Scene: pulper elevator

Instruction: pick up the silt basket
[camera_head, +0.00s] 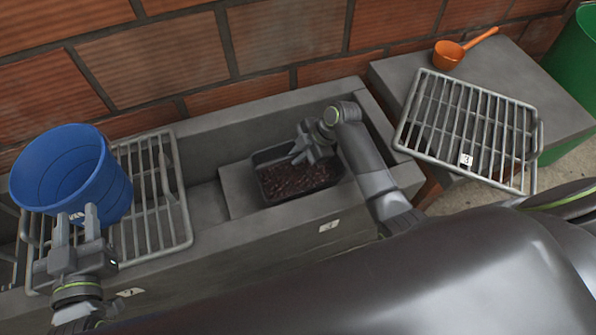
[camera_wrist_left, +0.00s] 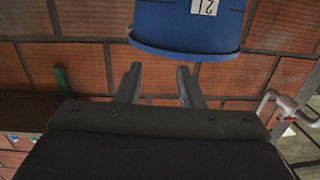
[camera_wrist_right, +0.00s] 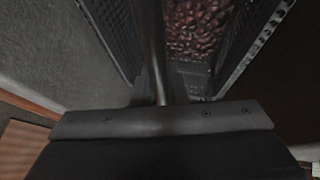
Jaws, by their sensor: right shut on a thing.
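The silt basket (camera_head: 272,156) is a dark, rectangular basket holding reddish-brown pieces. It sits in the grey concrete trough, beside a concrete step. My right gripper (camera_head: 302,154) reaches over its rim and is shut on it. In the right wrist view, a dark upright bar stands at the fingers, with the basket's mesh wall (camera_wrist_right: 108,28) and the brown contents (camera_wrist_right: 195,28) beyond. The exact grip spot is dark and hard to make out. My left gripper (camera_head: 77,214) is open and empty, in front of the blue bucket (camera_head: 110,185). The bucket also shows beyond its fingers (camera_wrist_left: 185,32).
A metal grate (camera_head: 150,215) lies across the trough's left end, near the bucket. Another grate (camera_head: 468,128) rests on a concrete block at right, with an orange scoop (camera_head: 449,54) behind it. A brick wall (camera_head: 290,35) runs behind the trough. A green bin (camera_head: 575,60) stands far right.

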